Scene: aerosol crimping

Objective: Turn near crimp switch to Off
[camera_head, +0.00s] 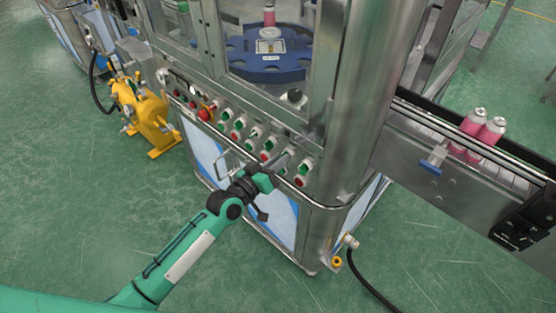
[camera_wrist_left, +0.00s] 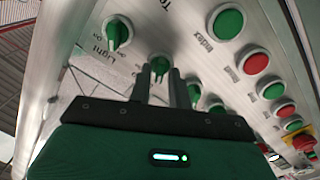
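My left gripper (camera_head: 284,162) is at the control panel (camera_head: 240,134) on the front of the steel machine, near its right end. In the left wrist view its two dark fingers (camera_wrist_left: 162,78) stand a narrow gap apart. A green rotary switch (camera_wrist_left: 160,64) shows between and just beyond the fingertips. I cannot tell whether the fingers press on its handle. Its label is hidden or unreadable. Another green rotary switch (camera_wrist_left: 117,33), beside the word "Light", is to its left. My right gripper is not in view.
Several red and green buttons line the panel, including a green one (camera_wrist_left: 228,23) labelled "Index". A red mushroom button (camera_head: 205,115) is farther left. A metal door handle (camera_head: 222,168) sticks out below. A conveyor (camera_head: 410,135) with pink cans stands at right; a yellow pump (camera_head: 143,112) stands at left.

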